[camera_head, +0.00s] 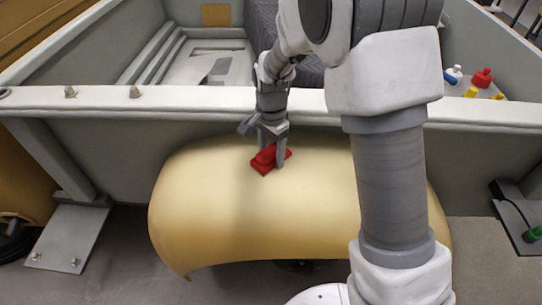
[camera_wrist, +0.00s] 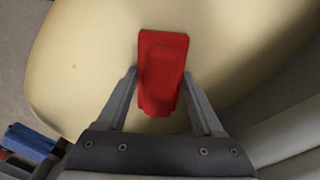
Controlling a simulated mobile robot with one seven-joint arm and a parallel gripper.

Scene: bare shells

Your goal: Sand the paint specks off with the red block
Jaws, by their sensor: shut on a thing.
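The red block (camera_head: 266,160) is between the fingers of my gripper (camera_head: 271,150), down at the upper part of the curved yellow panel (camera_head: 210,215). In the wrist view my gripper (camera_wrist: 162,105) is shut on the red block (camera_wrist: 162,60), with one finger on each side. The block appears to rest on the yellow panel (camera_wrist: 85,90); I cannot tell how firmly it touches. One small dark speck (camera_wrist: 73,67) shows on the panel, left of the block. No specks can be made out in the head view, and my arm hides the panel's right part.
A grey-white wall with a rail (camera_head: 200,100) stands right behind the panel. A tray (camera_head: 490,90) with red, white and yellow items is at the back right. A grey metal step (camera_head: 68,238) is at left. A blue object (camera_wrist: 30,140) shows in the wrist view.

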